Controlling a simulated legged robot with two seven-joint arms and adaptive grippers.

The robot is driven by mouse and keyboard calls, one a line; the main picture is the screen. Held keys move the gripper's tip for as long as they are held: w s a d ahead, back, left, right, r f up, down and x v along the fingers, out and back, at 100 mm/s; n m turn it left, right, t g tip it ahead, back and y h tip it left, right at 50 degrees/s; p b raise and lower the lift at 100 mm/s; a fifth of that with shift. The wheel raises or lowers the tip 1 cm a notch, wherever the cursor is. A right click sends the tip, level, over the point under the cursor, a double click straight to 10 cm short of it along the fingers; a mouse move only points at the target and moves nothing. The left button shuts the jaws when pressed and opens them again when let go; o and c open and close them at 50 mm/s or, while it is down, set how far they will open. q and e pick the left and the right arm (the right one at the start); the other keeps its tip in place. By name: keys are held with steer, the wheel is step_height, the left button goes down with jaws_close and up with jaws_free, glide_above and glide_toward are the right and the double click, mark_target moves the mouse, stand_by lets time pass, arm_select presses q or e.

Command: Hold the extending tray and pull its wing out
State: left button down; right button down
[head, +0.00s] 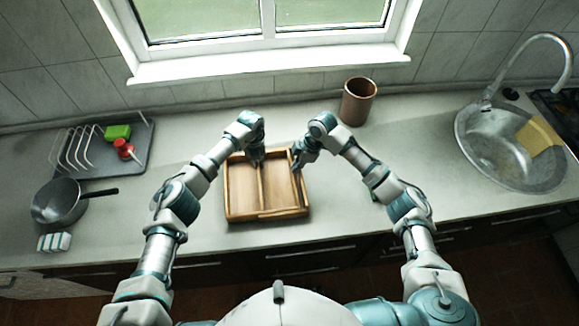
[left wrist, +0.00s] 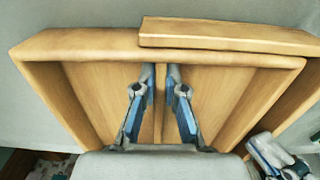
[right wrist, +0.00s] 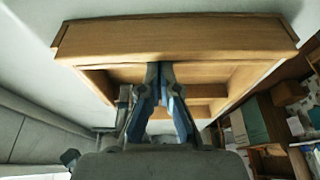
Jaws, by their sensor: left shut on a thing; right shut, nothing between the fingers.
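The wooden extending tray (head: 268,215) lies on the counter, with a divider down its middle. It also shows in the left wrist view (left wrist: 85,43). There a raised strip of wood (left wrist: 230,37), which seems to be part of the wing, lies along the tray's wall and is offset to the right. My left gripper (head: 257,162) is inside the tray, its fingers on either side of the divider (left wrist: 160,110) and shut on it. My right gripper (head: 296,166) is shut and empty at the tray's right side. In the right wrist view its fingertips (right wrist: 160,68) are together beside a wooden wall (right wrist: 180,38).
A brown cup (head: 358,102) stands behind on the right, and a sink (head: 490,150) with a tap is at far right. A dish rack (head: 100,150) and a pan (head: 60,202) are at left. The counter around the tray is clear.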

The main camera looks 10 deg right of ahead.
steer(key=d, duration=1)
steer(key=shift+w+d+f, duration=0.1)
steer(key=shift+d, duration=0.05)
